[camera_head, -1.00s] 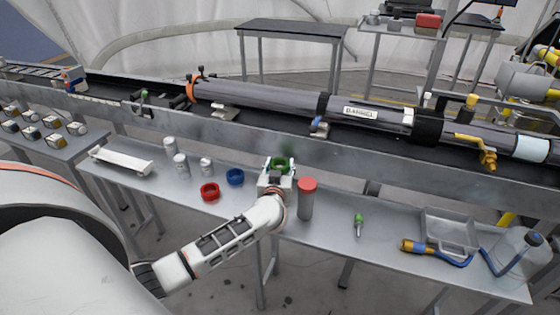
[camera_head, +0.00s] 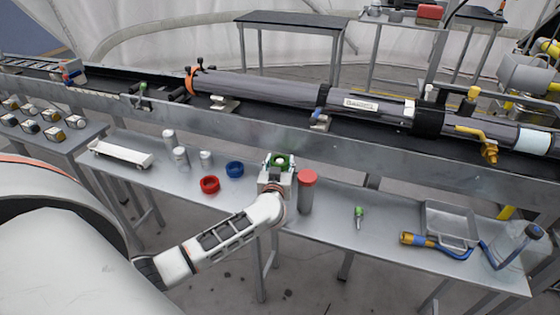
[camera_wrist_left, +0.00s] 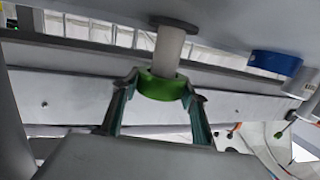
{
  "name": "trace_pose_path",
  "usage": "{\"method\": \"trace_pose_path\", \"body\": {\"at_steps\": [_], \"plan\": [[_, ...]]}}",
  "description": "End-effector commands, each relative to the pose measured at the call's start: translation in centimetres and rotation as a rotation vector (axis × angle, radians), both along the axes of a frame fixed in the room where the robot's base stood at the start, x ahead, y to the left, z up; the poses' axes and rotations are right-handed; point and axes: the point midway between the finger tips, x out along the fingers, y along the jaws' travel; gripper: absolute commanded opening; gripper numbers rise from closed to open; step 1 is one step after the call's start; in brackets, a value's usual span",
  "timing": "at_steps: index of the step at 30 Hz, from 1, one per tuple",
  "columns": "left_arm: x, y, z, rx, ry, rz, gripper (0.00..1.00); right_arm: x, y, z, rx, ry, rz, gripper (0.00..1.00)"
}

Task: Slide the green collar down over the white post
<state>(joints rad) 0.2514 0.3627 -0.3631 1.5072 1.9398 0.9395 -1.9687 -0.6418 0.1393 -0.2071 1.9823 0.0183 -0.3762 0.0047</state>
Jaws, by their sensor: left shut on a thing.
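The green collar (camera_head: 282,160) is in my left gripper (camera_head: 279,168) above the table's back edge. It also shows between the two fingers in the left wrist view (camera_wrist_left: 162,86). The white post (camera_wrist_left: 168,52) stands on a round grey foot and appears upside down in that view. The collar appears to be around the post's free end, well away from the foot. In the head view a pale post top shows inside the ring. The lower post is hidden there by my gripper. My right gripper is not in view.
A grey cylinder with a red top (camera_head: 306,190) stands close to the right of my left gripper. A blue ring (camera_head: 235,169), a red ring (camera_head: 209,185) and white canisters (camera_head: 180,157) are to the left. A conveyor rail (camera_head: 225,132) runs behind.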

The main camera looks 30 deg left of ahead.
Motion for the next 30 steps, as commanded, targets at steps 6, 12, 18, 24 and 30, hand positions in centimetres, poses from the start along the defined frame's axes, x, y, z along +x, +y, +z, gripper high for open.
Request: {"method": "trace_pose_path", "body": {"at_steps": [6, 12, 18, 24, 30], "plan": [[0.0, 0.0, -0.1, 0.0, -0.001, 0.0, 0.63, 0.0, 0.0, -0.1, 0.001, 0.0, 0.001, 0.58], [0.0, 0.0, -0.2, 0.001, 0.0, 0.0, 0.63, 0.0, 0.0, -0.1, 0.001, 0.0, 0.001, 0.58], [-0.6, -0.3, -0.2, 0.0, 0.001, 0.0, 0.63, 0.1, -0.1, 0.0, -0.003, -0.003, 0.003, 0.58], [-3.5, -1.8, 0.3, 0.0, 0.001, -0.002, 0.63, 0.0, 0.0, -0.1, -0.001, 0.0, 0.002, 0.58], [-7.1, -3.7, 0.9, -0.002, 0.0, -0.002, 0.63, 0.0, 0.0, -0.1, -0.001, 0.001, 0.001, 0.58]]}}
